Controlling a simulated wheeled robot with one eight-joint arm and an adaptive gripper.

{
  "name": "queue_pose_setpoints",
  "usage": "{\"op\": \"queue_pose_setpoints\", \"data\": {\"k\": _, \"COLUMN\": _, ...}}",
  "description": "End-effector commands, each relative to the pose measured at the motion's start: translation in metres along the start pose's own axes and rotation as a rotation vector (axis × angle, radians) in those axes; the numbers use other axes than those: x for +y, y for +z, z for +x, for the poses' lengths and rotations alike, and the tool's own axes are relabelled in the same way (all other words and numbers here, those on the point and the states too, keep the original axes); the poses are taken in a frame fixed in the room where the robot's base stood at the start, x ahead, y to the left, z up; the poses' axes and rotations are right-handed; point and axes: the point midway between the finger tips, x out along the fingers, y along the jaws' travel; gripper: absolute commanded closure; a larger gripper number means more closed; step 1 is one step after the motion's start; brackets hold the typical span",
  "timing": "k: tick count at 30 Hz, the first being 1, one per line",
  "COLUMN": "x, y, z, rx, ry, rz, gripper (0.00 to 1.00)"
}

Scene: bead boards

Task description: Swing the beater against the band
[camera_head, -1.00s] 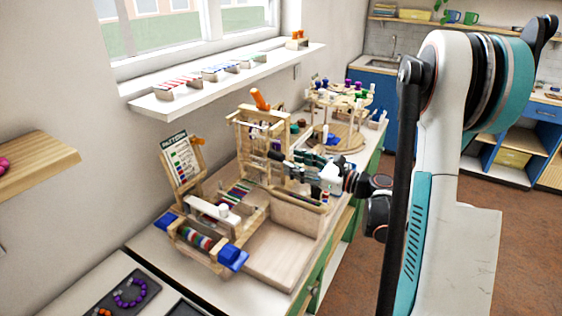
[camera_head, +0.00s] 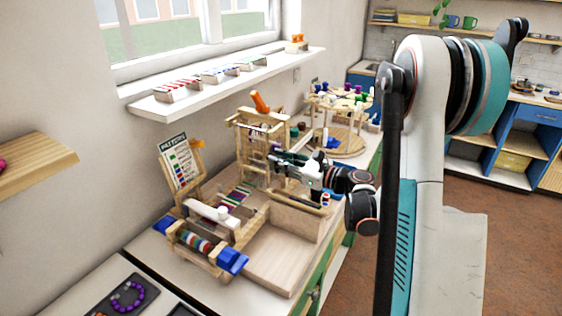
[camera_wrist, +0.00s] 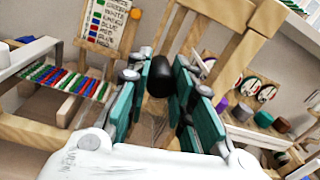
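A wooden loom stands on the bench, with an upright frame (camera_head: 243,140) that has an orange handle (camera_head: 259,102) on top. The band of coloured threads and beads (camera_head: 238,196) lies in front of the frame; it also shows at left in the wrist view (camera_wrist: 62,80). My gripper (camera_head: 284,160) is at the right of the upright frame. In the wrist view its teal fingers (camera_wrist: 163,75) stand apart on either side of a black knob (camera_wrist: 162,78), close to it. I cannot tell whether they touch it, or whether the knob belongs to the beater.
A pattern card (camera_head: 180,160) stands behind the loom at left. A wooden tray (camera_head: 262,262) lies at the front. A round stand with coloured pegs (camera_head: 340,105) is behind the loom. A shelf (camera_head: 235,75) with bead boxes runs under the window.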

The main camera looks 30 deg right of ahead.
Motion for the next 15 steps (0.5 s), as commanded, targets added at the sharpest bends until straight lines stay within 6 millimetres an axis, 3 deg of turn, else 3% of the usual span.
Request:
{"op": "queue_pose_setpoints", "data": {"k": 5, "x": 0.002, "y": 0.0, "z": 0.0, "rx": 0.001, "ry": -0.001, "rz": 0.023, "gripper": 1.0}}
{"op": "queue_pose_setpoints", "data": {"k": 15, "x": 0.02, "y": 0.005, "z": -0.001, "rx": 0.009, "ry": 0.001, "rz": 0.245, "gripper": 1.0}}
